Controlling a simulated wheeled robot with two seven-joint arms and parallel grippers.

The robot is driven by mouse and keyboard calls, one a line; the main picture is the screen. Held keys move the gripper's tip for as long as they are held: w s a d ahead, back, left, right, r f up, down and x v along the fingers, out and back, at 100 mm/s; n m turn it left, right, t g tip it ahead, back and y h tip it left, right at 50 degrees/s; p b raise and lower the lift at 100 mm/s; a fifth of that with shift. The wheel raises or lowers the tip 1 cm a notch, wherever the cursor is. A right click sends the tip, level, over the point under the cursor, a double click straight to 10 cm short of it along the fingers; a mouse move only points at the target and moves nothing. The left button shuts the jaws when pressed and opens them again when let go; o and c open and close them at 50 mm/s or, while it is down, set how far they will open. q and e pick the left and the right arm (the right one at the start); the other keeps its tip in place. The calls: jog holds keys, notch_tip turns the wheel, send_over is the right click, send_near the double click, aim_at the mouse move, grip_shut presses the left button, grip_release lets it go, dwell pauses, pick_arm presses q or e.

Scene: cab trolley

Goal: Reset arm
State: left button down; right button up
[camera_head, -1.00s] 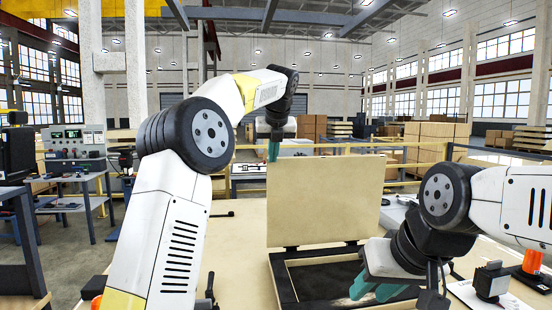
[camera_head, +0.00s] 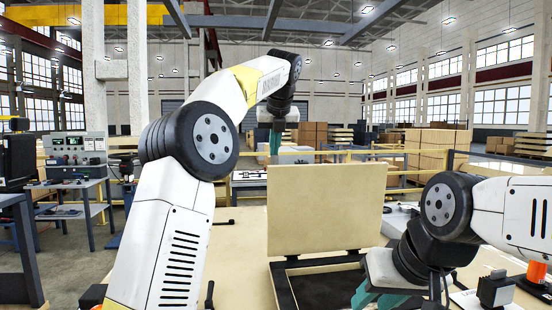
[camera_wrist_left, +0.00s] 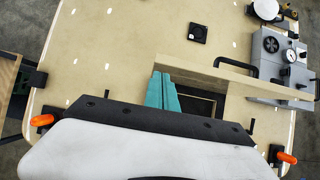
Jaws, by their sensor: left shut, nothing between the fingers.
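My left gripper (camera_head: 275,145) is raised behind the upright tan panel (camera_head: 325,205) in the head view, its teal fingers pointing down. Its fingers (camera_wrist_left: 162,92) are together and empty in the left wrist view, above the table. My right gripper (camera_head: 378,296) is low over the right part of the frame. Its teal fingers are partly cut off at the bottom edge, so their opening is unclear.
The tan table (camera_head: 238,255) has bare room left of the frame. Grey equipment with a gauge (camera_wrist_left: 280,55) and a small black square piece (camera_wrist_left: 198,33) sit on it. A dark device (camera_head: 494,289) stands near my right arm. A yellow rail (camera_head: 420,152) runs behind.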

pick_arm(q)
jog(key=s+a+f+n+h, duration=0.1)
jog(key=s+a+f+n, duration=0.25)
jog(key=s+n, duration=0.55)
jog(key=s+a+f+n+h, duration=0.15)
jog(key=s+a+n, duration=0.25)
jog(key=s+n, duration=0.5)
jog(key=s+a+f+n+h, duration=0.1)
jog(key=s+a+f+n, duration=0.1)
jog(key=s+f+n, duration=1.3)
jog(key=s+f, duration=0.2)
jog(key=s, duration=0.2)
jog(key=shift+f, duration=0.2)
jog(key=shift+d, duration=0.1)
